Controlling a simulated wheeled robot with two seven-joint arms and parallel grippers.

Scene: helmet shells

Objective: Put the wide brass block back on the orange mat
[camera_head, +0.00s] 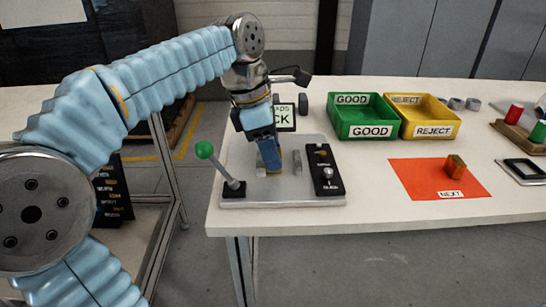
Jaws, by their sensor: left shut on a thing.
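My left gripper (270,160) points down over the grey fixture plate on the table and is shut on a brass block (273,176). Only a small yellowish part of this block shows below the fingers, so its width and whether it touches the plate cannot be told. The orange mat (415,180) lies to the right on the table, with a NEXT label at its front edge. My right gripper is not in view.
The fixture plate (240,200) carries a green-knobbed lever (205,150) at left and a black switch panel (325,170) at right. Behind the mat stand a green GOOD bin (370,131) and a yellow REJECT bin (433,131). The mat's left half is bare.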

